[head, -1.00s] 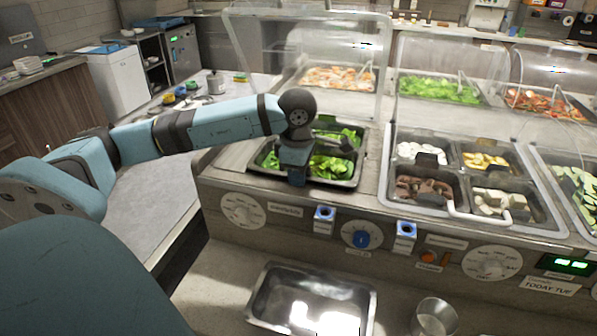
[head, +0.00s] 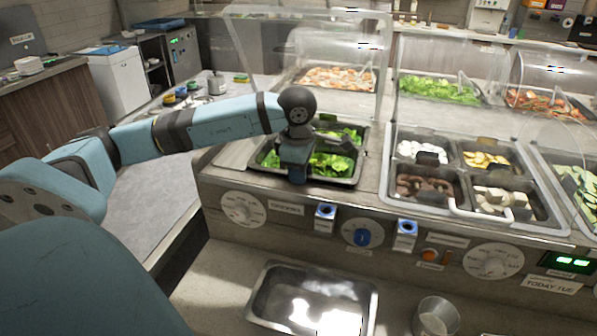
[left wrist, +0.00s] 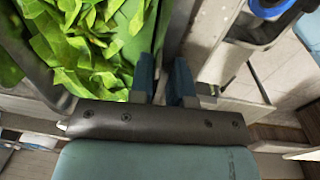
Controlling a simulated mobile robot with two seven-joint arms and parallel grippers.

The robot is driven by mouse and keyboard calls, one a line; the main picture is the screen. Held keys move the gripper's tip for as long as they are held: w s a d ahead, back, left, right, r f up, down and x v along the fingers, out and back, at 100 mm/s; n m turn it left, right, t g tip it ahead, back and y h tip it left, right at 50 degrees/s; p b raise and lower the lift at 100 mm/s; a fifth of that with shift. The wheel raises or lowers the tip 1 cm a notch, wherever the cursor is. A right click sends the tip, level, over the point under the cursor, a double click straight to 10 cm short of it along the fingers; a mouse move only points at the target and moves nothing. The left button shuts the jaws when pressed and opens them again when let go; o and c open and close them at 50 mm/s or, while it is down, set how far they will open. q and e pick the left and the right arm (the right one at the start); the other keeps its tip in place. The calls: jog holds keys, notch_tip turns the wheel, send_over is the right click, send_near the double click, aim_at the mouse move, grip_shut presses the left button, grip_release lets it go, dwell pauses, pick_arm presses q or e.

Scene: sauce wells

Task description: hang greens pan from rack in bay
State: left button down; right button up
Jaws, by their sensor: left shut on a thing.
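The greens pan (head: 340,183) is a dark pan of green leaves, sitting in the left part of the counter front. My left gripper (head: 297,178) is at the pan's front edge and is shut on its rim. In the left wrist view, the two blue fingers (left wrist: 164,80) stand on either side of the dark pan wall (left wrist: 178,30), beside the leaves (left wrist: 75,45). The contact between fingers and rim is partly hidden. I cannot make out a separate rack. My right gripper is not in view.
A clear sneeze guard (head: 310,50) rises behind the pan. Wells of mushrooms and other toppings (head: 430,185) lie to the right. Knobs (head: 243,208) line the front panel. An empty metal pan (head: 262,300) and a metal cup (head: 436,318) stand on the ledge below.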

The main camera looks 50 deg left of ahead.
pick_arm(q)
jog(key=shift+s+d+f, duration=0.15)
jog(key=shift+d+f, duration=0.05)
jog(key=shift+f, duration=0.25)
jog(key=shift+s+d+f, duration=0.15)
jog(key=shift+f, duration=0.25)
jog(key=c, duration=1.1)
grip_release()
jog(key=shift+c, duration=0.3)
jog(key=shift+o, duration=0.8)
notch_tip(320, 180, up, 16)
jog(key=shift+s+a+f, duration=0.15)
jog(key=shift+s+f, duration=0.05)
jog(key=shift+f, duration=0.05)
